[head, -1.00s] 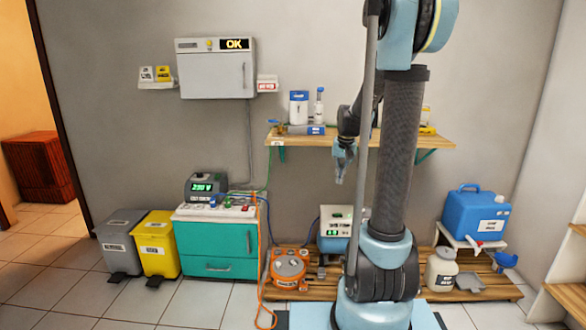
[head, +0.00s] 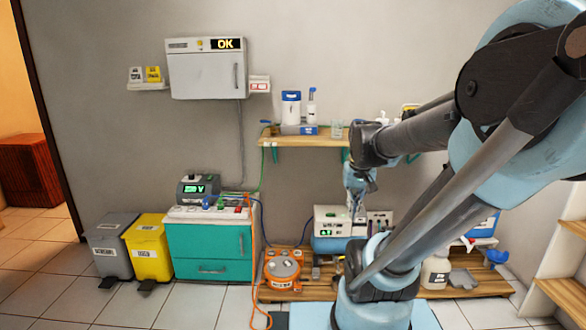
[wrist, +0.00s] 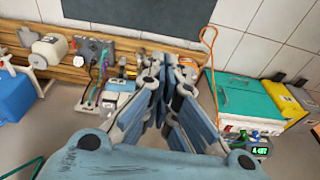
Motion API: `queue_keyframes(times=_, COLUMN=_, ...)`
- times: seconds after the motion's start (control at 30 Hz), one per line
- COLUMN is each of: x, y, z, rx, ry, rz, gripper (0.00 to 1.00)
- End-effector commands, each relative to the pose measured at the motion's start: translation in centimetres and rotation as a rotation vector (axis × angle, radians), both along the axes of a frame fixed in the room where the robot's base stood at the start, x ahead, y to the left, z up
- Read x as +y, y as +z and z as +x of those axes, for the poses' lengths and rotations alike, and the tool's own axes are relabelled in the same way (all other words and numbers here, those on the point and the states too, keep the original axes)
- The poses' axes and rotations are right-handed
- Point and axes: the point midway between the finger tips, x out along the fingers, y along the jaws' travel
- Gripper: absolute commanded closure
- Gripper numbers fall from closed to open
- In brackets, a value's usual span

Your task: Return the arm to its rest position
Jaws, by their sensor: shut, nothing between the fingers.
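My gripper (head: 355,210) hangs fingers-down in the head view, in front of the blue and white unit (head: 330,222) under the wall shelf. It is shut and holds nothing. In the wrist view my gripper (wrist: 158,62) shows with its fingertips close together, above the floor and the wooden pallet. My arm reaches across the right of the head view, with its large blue joint near the camera. It hides part of the shelf and most of the blue water container (head: 484,226).
A wooden shelf (head: 300,141) on the wall holds bottles. A teal cabinet (head: 212,248), a yellow bin (head: 149,250) and a grey bin (head: 107,248) stand left. An orange compressor (head: 283,268) sits on the wooden pallet (head: 455,290). Tiled floor is clear at front left.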

Motion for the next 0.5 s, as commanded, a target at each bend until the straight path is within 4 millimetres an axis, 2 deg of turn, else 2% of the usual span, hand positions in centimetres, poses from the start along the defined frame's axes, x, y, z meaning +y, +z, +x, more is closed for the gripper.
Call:
queue_keyframes(times=0.1, x=-0.1, y=-1.3, z=-2.7, rx=-0.002, ry=0.016, rz=-0.007, gripper=1.00)
queue_keyframes(times=0.3, x=-0.2, y=-3.6, z=-6.5, rx=-0.007, ry=0.042, rz=-0.020, gripper=1.00)
queue_keyframes(times=0.5, x=-0.4, y=-5.3, z=-8.7, rx=-0.009, ry=0.061, rz=-0.029, gripper=1.00)
